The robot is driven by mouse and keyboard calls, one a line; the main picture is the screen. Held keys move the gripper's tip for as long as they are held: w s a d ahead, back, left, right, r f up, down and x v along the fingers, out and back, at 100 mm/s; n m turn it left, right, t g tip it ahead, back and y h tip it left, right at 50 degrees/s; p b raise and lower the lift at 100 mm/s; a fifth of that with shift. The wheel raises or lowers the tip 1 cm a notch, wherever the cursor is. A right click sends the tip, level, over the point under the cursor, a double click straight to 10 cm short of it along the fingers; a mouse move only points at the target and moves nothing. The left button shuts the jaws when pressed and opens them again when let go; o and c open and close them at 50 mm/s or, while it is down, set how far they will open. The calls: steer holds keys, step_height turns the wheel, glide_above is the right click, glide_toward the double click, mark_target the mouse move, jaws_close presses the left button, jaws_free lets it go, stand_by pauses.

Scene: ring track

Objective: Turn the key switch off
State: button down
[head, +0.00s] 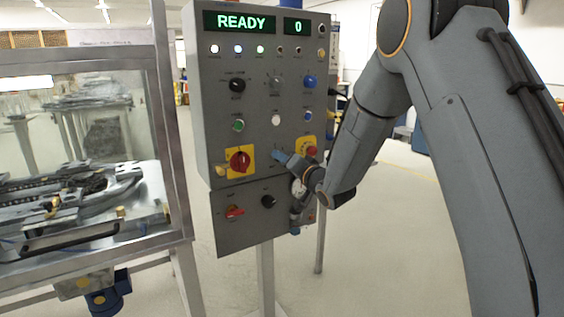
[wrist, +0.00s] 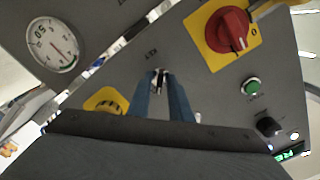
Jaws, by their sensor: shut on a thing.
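The key switch sits on the grey control panel, and its small metal key (wrist: 160,80) shows between my fingertips in the wrist view, beside a "KEY" label. My gripper (wrist: 161,78) has its two blue fingers closed on the key, one on each side. In the head view my gripper (head: 278,156) reaches the panel from the right, between the two yellow plates. There the key is hidden by my fingers. The key's exact turn angle is too small to tell.
A red rotary switch on a yellow plate (head: 239,160) is left of my gripper; a second yellow plate (head: 307,146) is close right. A gauge (wrist: 52,45) shows in the wrist view. The display (head: 240,22) reads READY. A glazed machine (head: 90,150) stands left.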

steer(key=n+b, duration=0.3)
steer(key=n, duration=0.5)
steer(key=shift+n, duration=0.4)
steer(key=shift+b, duration=0.3)
steer(key=c, duration=1.9)
jaws_free()
steer(key=v, duration=0.7)
steer(key=shift+s+d, duration=0.25)
steer(key=shift+s, duration=0.1)
